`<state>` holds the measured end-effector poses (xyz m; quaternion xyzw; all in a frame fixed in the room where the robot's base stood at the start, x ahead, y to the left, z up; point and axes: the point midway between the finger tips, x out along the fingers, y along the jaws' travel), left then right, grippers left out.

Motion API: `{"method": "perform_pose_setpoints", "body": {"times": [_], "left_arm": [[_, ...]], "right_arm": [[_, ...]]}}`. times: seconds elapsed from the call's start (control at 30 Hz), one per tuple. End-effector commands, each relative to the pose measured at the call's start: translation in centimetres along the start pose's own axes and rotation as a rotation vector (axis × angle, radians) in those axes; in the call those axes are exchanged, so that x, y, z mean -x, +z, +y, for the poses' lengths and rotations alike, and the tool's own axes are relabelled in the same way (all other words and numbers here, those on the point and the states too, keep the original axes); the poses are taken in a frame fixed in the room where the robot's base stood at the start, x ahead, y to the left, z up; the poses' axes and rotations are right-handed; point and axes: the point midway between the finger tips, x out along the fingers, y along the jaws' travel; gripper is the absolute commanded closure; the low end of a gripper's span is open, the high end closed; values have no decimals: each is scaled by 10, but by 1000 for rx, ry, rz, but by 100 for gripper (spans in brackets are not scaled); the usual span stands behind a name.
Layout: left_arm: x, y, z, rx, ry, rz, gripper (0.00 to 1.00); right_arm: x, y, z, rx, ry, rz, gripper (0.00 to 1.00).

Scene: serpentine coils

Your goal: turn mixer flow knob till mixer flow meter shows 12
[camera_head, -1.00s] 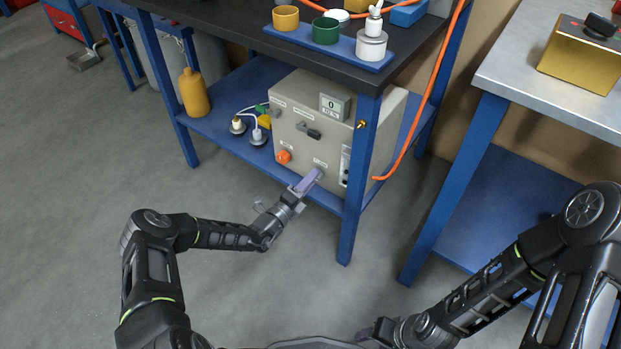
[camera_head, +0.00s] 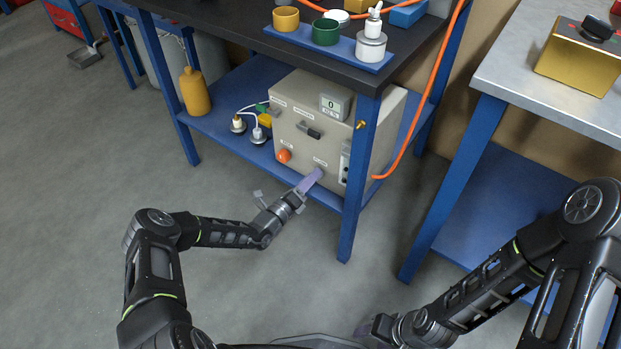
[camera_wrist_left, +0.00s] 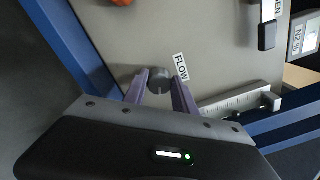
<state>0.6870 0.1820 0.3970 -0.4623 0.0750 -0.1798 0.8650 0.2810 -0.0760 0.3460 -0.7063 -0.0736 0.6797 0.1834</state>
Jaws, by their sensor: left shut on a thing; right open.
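A beige cabinet (camera_head: 305,125) stands on the blue lower shelf. The dark round flow knob (camera_wrist_left: 160,82), beside a FLOW label, sits low on its front. My left gripper (camera_head: 314,175) reaches the knob; in the wrist view its purple fingers (camera_wrist_left: 161,84) are on either side of the knob and shut on it. The strip also shows in the wrist view (camera_wrist_left: 230,103). My right gripper (camera_head: 368,328) is open, low near my base.
An orange knob (camera_head: 284,156) sits left of the flow knob, and a dark lever (camera_head: 309,131) above it. A blue table leg (camera_head: 360,190) stands close on the right. A yellow bottle (camera_head: 194,92) stands left on the shelf. The floor in front is clear.

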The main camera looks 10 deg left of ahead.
Motion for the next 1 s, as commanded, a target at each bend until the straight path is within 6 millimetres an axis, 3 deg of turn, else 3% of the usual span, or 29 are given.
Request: {"method": "perform_pose_setpoints", "body": {"times": [0.03, 0.07, 0.3, 0.67, 1.0], "left_arm": [[1, -1, 1, 1, 2, 3, 100], [1, -1, 1, 1, 2, 3, 66], [0, -1, 0, 1, 1, 1, 46], [5, 0, 0, 1, 1, 1, 46], [54, 2, -1, 3, 3, 0, 46]], "right_arm": [[0, 0, 0, 0, 0, 0, 46], [0, 0, 0, 0, 0, 0, 46], [0, 0, 0, 0, 0, 0, 46], [2, 0, -1, 0, 0, 0, 46], [14, 2, -7, 3, -2, -4, 46]]}}
